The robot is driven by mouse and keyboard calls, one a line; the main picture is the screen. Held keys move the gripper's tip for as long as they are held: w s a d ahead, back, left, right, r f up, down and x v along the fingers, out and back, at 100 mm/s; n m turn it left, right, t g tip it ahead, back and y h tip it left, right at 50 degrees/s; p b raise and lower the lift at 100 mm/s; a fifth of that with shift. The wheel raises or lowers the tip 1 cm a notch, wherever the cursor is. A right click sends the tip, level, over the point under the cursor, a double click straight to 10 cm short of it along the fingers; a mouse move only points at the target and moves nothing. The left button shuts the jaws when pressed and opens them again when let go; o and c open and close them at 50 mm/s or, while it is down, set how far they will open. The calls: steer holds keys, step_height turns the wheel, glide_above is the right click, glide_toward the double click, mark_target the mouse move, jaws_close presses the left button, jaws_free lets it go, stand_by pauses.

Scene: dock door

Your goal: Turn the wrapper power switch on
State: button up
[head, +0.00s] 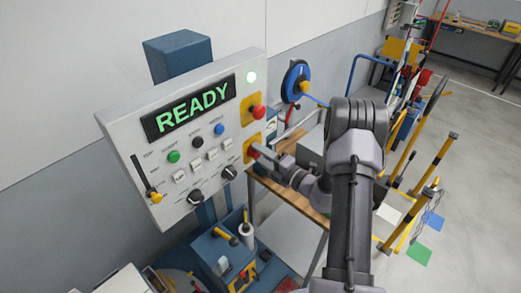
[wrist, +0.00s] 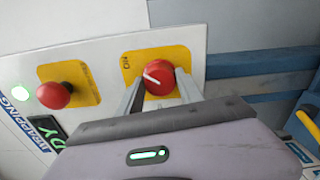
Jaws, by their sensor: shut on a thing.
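The wrapper power switch is a red rotary knob (wrist: 157,76) with a white pointer line, on a yellow plate (wrist: 193,56) at the panel's edge. In the wrist view the line slants toward the side of the plate with lettering that seems to read ON. My gripper (wrist: 159,84) has one finger on each side of the knob and is shut on it. In the head view my gripper (head: 263,154) reaches the panel's lower right yellow plate and mostly hides the knob. The control panel (head: 112,130) shows a green READY display (head: 193,106) and a lit green lamp (head: 250,77).
A red mushroom button (head: 257,112) on a yellow plate sits just above the switch. Black dials, small buttons and a yellow-handled lever (head: 153,194) are on the panel. A wooden-topped bench (head: 305,203) stands below my arm. Yellow rails (head: 403,220) and open floor lie to the right.

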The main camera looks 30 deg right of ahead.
steer(key=shift+m+p, duration=0.45)
steer(key=shift+m, duration=0.25)
steer(key=o, duration=1.4)
steer(key=v, duration=1.7)
steer(key=shift+s+b, duration=0.2)
steer(key=shift+b, duration=0.15)
